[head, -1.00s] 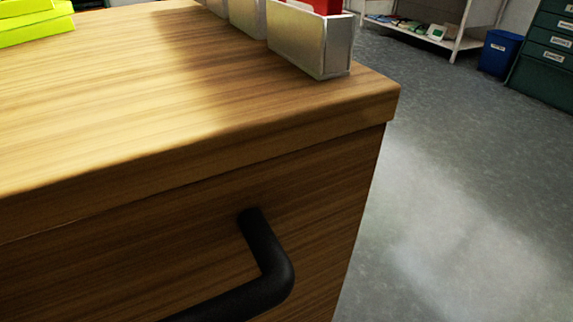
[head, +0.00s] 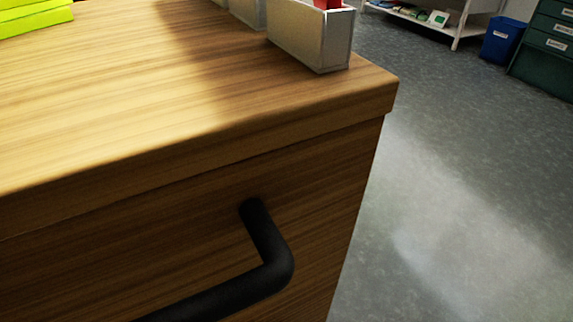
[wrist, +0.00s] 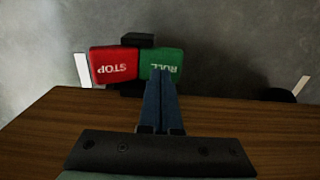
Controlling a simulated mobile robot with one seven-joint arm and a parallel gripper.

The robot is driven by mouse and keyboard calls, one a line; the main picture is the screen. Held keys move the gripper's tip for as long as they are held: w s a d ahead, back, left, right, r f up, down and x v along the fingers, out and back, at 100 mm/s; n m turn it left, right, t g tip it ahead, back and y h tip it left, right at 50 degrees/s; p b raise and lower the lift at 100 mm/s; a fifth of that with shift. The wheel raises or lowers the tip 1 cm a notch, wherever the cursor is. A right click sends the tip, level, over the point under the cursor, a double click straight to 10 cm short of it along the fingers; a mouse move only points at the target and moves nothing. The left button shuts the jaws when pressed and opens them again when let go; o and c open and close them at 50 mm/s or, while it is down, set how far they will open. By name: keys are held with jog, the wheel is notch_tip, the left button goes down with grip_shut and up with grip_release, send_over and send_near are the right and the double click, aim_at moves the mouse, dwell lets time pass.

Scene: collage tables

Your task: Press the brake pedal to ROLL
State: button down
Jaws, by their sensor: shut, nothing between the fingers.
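The brake pedal shows in the wrist view as a wide block, with a red half marked STOP (wrist: 114,67) on the left and a green half marked ROLL (wrist: 172,60) on the right. The lettering is upside down. Black parts show above and below the block's middle. My gripper (wrist: 160,72) is shut and empty, its two dark blue fingers side by side. Its tips overlap the lower part of the green half in the picture; I cannot tell whether they touch it. The head view shows neither the pedal nor my gripper.
A wooden edge (wrist: 50,120) runs below the pedal in the wrist view. In the head view, a wooden cabinet (head: 130,100) with a black handle (head: 268,245) fills the left. Metal bins (head: 310,38) and yellow-green boxes (head: 35,18) stand on it. Grey floor (head: 460,170) lies clear at right.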

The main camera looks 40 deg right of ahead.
jog(key=shift+r+p, duration=2.9)
jog(key=shift+p, duration=0.15)
